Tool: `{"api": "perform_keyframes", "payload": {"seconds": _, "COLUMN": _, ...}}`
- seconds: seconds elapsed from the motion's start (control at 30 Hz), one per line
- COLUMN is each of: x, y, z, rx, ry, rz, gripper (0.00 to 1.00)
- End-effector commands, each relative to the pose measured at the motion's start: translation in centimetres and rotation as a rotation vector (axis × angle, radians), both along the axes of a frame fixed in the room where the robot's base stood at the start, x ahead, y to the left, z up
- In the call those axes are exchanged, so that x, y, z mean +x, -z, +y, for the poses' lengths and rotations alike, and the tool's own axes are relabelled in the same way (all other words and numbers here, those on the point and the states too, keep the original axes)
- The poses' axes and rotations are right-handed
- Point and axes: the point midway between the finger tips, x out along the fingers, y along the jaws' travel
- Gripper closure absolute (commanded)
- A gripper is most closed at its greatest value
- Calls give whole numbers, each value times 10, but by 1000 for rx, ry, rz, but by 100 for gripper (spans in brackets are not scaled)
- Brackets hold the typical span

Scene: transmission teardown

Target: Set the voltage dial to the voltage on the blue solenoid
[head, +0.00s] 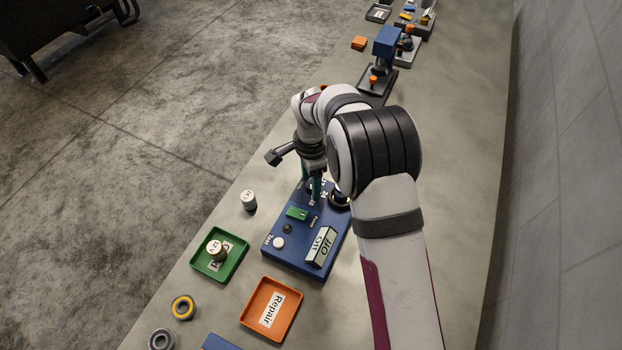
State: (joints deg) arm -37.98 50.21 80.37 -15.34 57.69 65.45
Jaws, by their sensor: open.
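A blue test box (283,252) stands on the bench below my arm, with the number 24 printed at its far end. The voltage dial cannot be made out; my gripper and arm cover much of that end. My gripper (314,196) points down over it, and its fingertips are too small to tell whether they touch anything. A white-topped cylinder (248,200) stands on the bench left of the box. A second one (216,250) stands in the green tray (237,262). Their labels are hard to read, and I cannot tell which part is the blue solenoid.
The box also carries a green piece (297,213), a white button (278,242) and a block display (320,247). An orange Repair tray (250,315) and two rings (183,307) lie nearer. A blue press-like stand (387,42) is farther up the bench.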

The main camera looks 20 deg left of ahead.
Motion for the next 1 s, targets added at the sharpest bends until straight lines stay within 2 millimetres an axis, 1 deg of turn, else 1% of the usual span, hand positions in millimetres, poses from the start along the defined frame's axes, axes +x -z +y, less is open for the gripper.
{"api": "perform_keyframes", "payload": {"seconds": 0.1, "x": 0, "y": 0, "z": 0, "rx": 0, "ry": 0, "rz": 0, "gripper": 36}}
{"api": "perform_keyframes", "payload": {"seconds": 0.13, "x": 0, "y": 0, "z": 0, "rx": 0, "ry": 0, "rz": 0, "gripper": 40}}
{"api": "perform_keyframes", "payload": {"seconds": 0.27, "x": 0, "y": 0, "z": 0, "rx": 0, "ry": 0, "rz": 0, "gripper": 63}}
{"api": "perform_keyframes", "payload": {"seconds": 0.3, "x": 0, "y": -1, "z": 0, "rx": 0, "ry": 0, "rz": 0, "gripper": 70}}
{"api": "perform_keyframes", "payload": {"seconds": 0.37, "x": 0, "y": -1, "z": 0, "rx": 0, "ry": 0, "rz": 0, "gripper": 81}}
{"api": "perform_keyframes", "payload": {"seconds": 0.4, "x": 0, "y": -1, "z": 0, "rx": 0, "ry": 0, "rz": 0, "gripper": 88}}
{"api": "perform_keyframes", "payload": {"seconds": 0.47, "x": 0, "y": -1, "z": 0, "rx": 0, "ry": 0, "rz": 0, "gripper": 99}}
{"api": "perform_keyframes", "payload": {"seconds": 0.77, "x": 0, "y": -1, "z": 0, "rx": -1, "ry": -10, "rz": 1, "gripper": 100}}
{"api": "perform_keyframes", "payload": {"seconds": 1.0, "x": 0, "y": -1, "z": 0, "rx": -1, "ry": -103, "rz": 1, "gripper": 100}}
